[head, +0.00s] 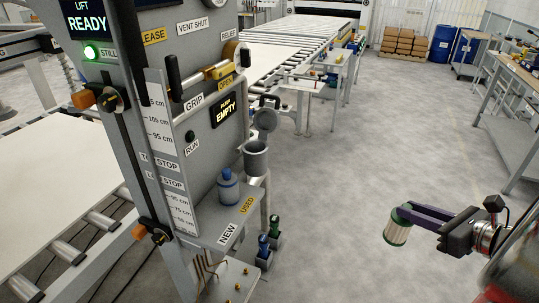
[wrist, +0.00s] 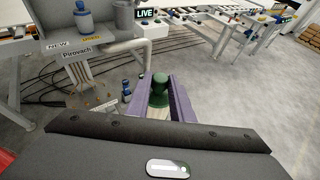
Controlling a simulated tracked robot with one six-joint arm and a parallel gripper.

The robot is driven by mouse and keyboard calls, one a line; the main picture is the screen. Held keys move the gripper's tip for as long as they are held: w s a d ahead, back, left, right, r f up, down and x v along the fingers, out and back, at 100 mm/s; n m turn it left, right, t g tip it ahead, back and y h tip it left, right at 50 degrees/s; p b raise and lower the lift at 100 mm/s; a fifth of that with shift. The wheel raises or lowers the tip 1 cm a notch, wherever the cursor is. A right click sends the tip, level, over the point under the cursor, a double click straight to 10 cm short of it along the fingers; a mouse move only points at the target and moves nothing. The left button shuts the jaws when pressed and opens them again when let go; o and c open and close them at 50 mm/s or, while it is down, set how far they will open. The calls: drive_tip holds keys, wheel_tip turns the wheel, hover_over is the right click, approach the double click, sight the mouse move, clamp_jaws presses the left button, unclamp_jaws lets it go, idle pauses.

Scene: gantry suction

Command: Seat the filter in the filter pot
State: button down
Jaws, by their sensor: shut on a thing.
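My gripper (head: 402,212) is shut on a filter (head: 397,232), a pale cylinder with a green top, held upright over open floor at the right. In the wrist view the filter's green knob (wrist: 159,88) sits between the purple fingers (wrist: 160,98); its lower body is mostly hidden. The filter pot (head: 256,160) is a grey cup on the side of the panel, well left of my gripper. Its round lid (head: 265,119) stands raised above it. The pot also shows at the top of the wrist view (wrist: 123,16). I cannot see into it.
A blue bottle-like piece (head: 228,188) stands on the shelf (head: 208,222) marked NEW and USED. Below are small green-topped (head: 274,226) and blue-topped (head: 263,246) pieces. The panel reads EMPTY. A conveyor (head: 300,38) runs behind. The floor between gripper and panel is clear.

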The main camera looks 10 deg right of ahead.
drive_tip(key=w+a+f+n+g+y, duration=0.2)
drive_tip(key=w+a+f+n+y, duration=0.2)
drive_tip(key=w+a+f, duration=0.9)
drive_tip(key=w+a+f+n+g+y, duration=0.1)
drive_tip(key=w+a+f+n, duration=0.1)
drive_tip(key=a, duration=0.5)
drive_tip(key=w+a+f+n+g+y, duration=0.1)
drive_tip(key=w+a+f+y, duration=0.1)
drive_tip(key=w+a+f, duration=0.2)
drive_tip(key=a+f, duration=0.3)
drive_tip(key=a, duration=0.1)
drive_tip(key=shift+w+a+f+n+g, duration=0.25)
drive_tip(key=shift+n+g, duration=0.15)
drive_tip(key=shift+s, duration=0.15)
